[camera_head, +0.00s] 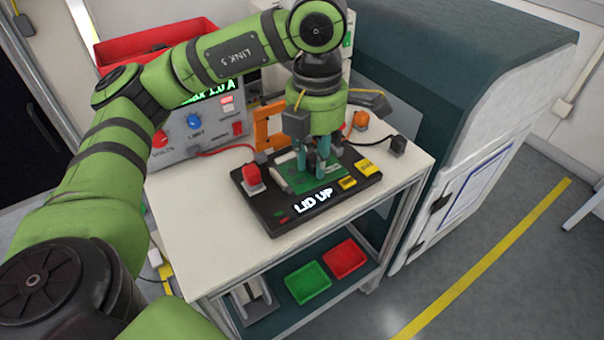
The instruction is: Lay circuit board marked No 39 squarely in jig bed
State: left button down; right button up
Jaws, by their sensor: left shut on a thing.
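A green circuit board (287,177) is at the black jig (272,217) on the white table. The jig's front shows the words "LID UP". My left gripper (312,170) reaches down from above, its teal fingers shut on the board over the jig bed. The gripper hides part of the board and bed. I cannot tell whether the board touches the bed or lies square in it, and no number on it is readable. My right gripper is not in view.
The jig carries a red switch (252,178) and yellow labels (365,166). A power supply (200,124) stands back left, near an orange bracket (268,127). Green (308,282) and red (344,258) trays sit on the lower shelf. The table's front left is clear.

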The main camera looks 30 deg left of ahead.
pick_arm(q)
jog(key=shift+a+n, duration=0.25)
jog(key=shift+n, duration=0.15)
jog(key=w+a+f+p, duration=0.1)
jog(key=w+a+f, duration=0.1)
jog(key=w+a+f+p, duration=0.1)
jog(key=w+a+f, duration=0.1)
jog(key=w+a, duration=0.1)
jog(key=w+a+f+p, duration=0.1)
jog(key=w+a+f, duration=0.1)
jog(key=w, duration=0.1)
jog(key=shift+w+a+f, duration=0.2)
jog(key=shift+a+f, duration=0.1)
jog(key=shift+f, duration=0.1)
notch_tip(320, 180, down, 4)
jog(key=shift+r+p, duration=0.1)
jog(key=shift+p, duration=0.75)
jog(key=shift+f, duration=0.2)
jog(key=shift+f+b, duration=0.25)
jog(key=shift+b, duration=0.05)
jog(key=c, duration=1)
grip_release()
jog(key=shift+r, duration=0.1)
jog(key=shift+c, duration=0.2)
